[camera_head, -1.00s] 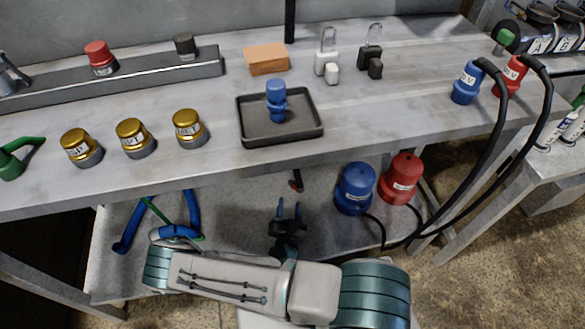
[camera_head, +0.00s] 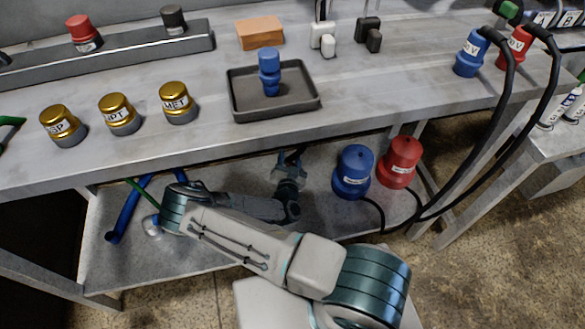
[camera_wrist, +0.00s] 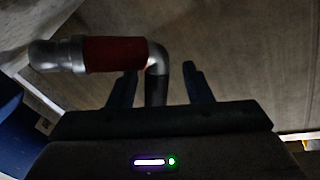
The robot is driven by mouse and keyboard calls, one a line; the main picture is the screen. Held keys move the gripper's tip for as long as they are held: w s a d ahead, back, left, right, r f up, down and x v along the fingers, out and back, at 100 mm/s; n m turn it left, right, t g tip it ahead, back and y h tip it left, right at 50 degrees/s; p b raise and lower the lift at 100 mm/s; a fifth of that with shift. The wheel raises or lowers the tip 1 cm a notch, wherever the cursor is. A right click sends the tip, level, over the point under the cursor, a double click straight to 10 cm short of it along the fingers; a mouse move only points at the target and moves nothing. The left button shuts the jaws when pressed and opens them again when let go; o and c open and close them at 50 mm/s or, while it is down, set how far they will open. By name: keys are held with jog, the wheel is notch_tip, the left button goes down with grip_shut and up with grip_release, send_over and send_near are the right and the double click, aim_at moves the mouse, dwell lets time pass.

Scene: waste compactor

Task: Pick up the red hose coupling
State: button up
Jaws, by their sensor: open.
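In the wrist view a fitting with a red sleeve (camera_wrist: 116,54) lies across the upper left. It has silver ends and an elbow that bends down into a dark stem; it appears to be the red hose coupling. My gripper (camera_wrist: 160,74) is open, with the stem showing between its two dark fingers. I cannot tell whether either finger touches it. In the head view my gripper (camera_head: 290,158) is at the lower shelf, just below the bench's front edge. The coupling cannot be made out clearly there.
Blue (camera_head: 353,172) and red (camera_head: 401,161) capped canisters with black hoses stand right of my gripper on the lower shelf (camera_head: 215,262). The bench front edge (camera_head: 230,148) overhangs closely. A tray (camera_head: 305,103) holding a blue fitting (camera_head: 269,72) sits above.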

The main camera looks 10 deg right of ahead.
jog(key=shift+w, duration=0.25)
grip_shut()
